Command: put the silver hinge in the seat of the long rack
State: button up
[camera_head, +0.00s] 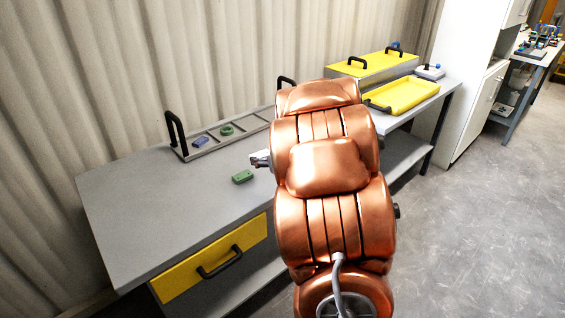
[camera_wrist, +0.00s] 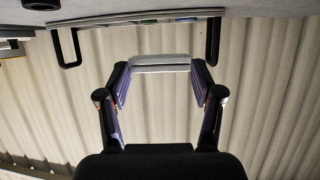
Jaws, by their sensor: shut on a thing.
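The silver hinge (camera_wrist: 160,63) is a pale bar held crosswise between my fingertips in the wrist view. My gripper (camera_wrist: 161,76) is shut on it, one finger at each end. The long rack (camera_head: 212,147) is a grey frame with black upright end handles near the back of the bench. A blue block (camera_head: 200,141) and a green ring (camera_head: 226,130) are in its compartments. In the wrist view the rack (camera_wrist: 110,21) lies along the top, beyond the hinge. In the head view my arm hides the rack's right end and most of my gripper; a small pale part shows beside the arm.
A green block (camera_head: 242,177) lies on the grey bench (camera_head: 130,200) in front of the rack. A yellow tray (camera_head: 410,93) and a yellow-lidded box (camera_head: 372,64) stand at the right. The bench's left part is clear. A corrugated wall (camera_head: 90,80) rises behind.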

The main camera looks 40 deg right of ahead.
jog(key=s+d+f+n+y+b, duration=0.1)
jog(key=s+f, duration=0.1)
jog(key=s, duration=0.3)
jog(key=s+f+y+b, duration=0.1)
jog(key=s+f, duration=0.2)
jog(key=s, duration=0.1)
jog(key=w+d, duration=0.1)
jog(key=w, duration=0.4)
jog(key=w+d, duration=0.2)
jog(key=w, duration=0.3)
jog(key=w+d+f+p, duration=0.1)
jog(key=w+d, duration=0.1)
jog(key=w, duration=0.3)
jog(key=shift+f, duration=1.85)
jog(key=shift+f, duration=0.15)
jog(key=o, duration=1.2)
